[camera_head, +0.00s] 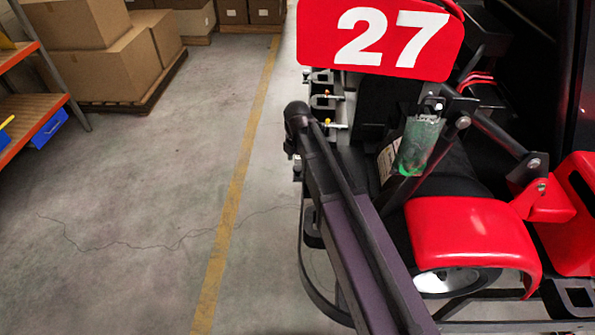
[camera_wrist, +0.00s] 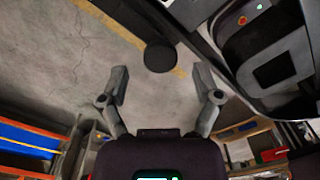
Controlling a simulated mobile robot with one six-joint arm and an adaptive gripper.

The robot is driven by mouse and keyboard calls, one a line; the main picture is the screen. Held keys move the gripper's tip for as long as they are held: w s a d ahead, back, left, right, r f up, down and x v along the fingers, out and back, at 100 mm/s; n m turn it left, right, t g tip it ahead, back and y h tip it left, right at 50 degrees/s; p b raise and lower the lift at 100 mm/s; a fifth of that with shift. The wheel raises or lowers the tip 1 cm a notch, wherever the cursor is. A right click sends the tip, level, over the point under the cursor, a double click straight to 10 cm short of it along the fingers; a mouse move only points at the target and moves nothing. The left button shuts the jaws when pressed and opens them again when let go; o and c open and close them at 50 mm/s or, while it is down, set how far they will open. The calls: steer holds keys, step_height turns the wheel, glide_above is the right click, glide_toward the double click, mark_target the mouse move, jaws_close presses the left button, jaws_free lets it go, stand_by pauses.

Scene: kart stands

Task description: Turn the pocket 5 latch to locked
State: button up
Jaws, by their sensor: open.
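Small black brackets with little pins (camera_head: 327,123) sit in a column on the kart's left edge, below the red number 27 plate (camera_head: 385,38). I cannot tell which of them, if any, is the pocket 5 latch, or how it is turned. My gripper (camera_wrist: 161,82) is open and empty in the wrist view, with its two grey fingers wide apart. A dark round knob-like shape (camera_wrist: 160,56) shows beyond the gap between the fingertips. I cannot tell what it belongs to. My gripper cannot be made out in the head view.
The kart's red fender (camera_head: 470,235) and black frame fill the right side. Boxes on a pallet (camera_head: 110,60) and a shelf (camera_head: 35,105) stand left. Floor between is clear.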

steer(key=shift+f+b, duration=0.75)
steer(key=shift+f, duration=0.25)
jaws_close()
